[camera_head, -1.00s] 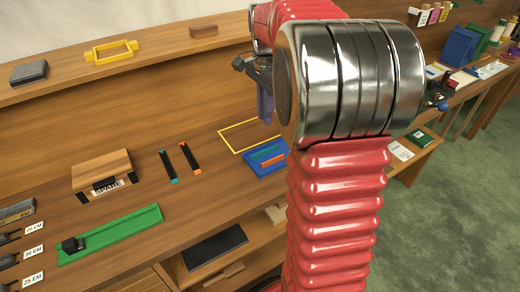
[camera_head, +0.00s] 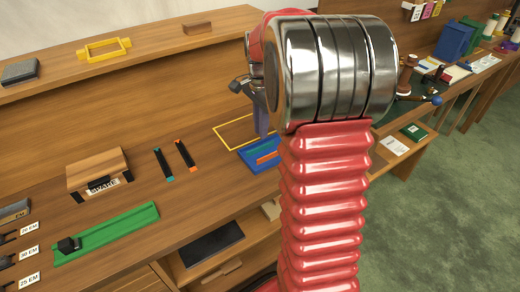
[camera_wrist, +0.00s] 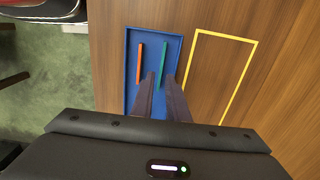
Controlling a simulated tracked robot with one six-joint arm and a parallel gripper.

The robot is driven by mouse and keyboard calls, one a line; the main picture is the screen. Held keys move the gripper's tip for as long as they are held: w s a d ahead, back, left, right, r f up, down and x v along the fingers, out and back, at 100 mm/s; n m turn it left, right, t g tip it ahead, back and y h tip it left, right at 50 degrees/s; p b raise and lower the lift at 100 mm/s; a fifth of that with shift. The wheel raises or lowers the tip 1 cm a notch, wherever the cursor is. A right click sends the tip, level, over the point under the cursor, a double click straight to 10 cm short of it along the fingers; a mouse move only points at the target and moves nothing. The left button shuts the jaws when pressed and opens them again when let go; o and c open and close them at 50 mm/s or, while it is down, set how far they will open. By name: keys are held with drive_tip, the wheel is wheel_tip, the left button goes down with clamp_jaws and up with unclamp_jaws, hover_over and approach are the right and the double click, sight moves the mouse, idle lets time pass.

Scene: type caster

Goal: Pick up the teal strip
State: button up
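The teal strip (camera_wrist: 163,58) lies in a shallow blue tray (camera_wrist: 128,84), beside an orange strip (camera_wrist: 139,62) on its left. In the head view the teal strip (camera_head: 263,147) shows in the blue tray (camera_head: 247,159), partly hidden by my arm. My gripper (camera_wrist: 160,78) points down over the tray. Its two fingertips are apart, and the near end of the teal strip shows between them. In the head view one finger (camera_head: 261,122) hangs over the tray's back edge. I cannot tell how high the tips are above the strip.
A yellow outline (camera_wrist: 246,85) is marked on the bench right of the tray. Two black sticks (camera_head: 164,166) with coloured ends, a wooden block (camera_head: 98,172) labelled SPARE and a green channel (camera_head: 110,232) lie to the left.

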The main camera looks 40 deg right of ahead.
sight(260, 149)
drive_tip(key=shift+f, duration=0.8)
drive_tip(key=shift+w+f, duration=0.15)
drive_tip(key=shift+f, duration=2.45)
clamp_jaws()
drive_tip(key=shift+r, duration=0.1)
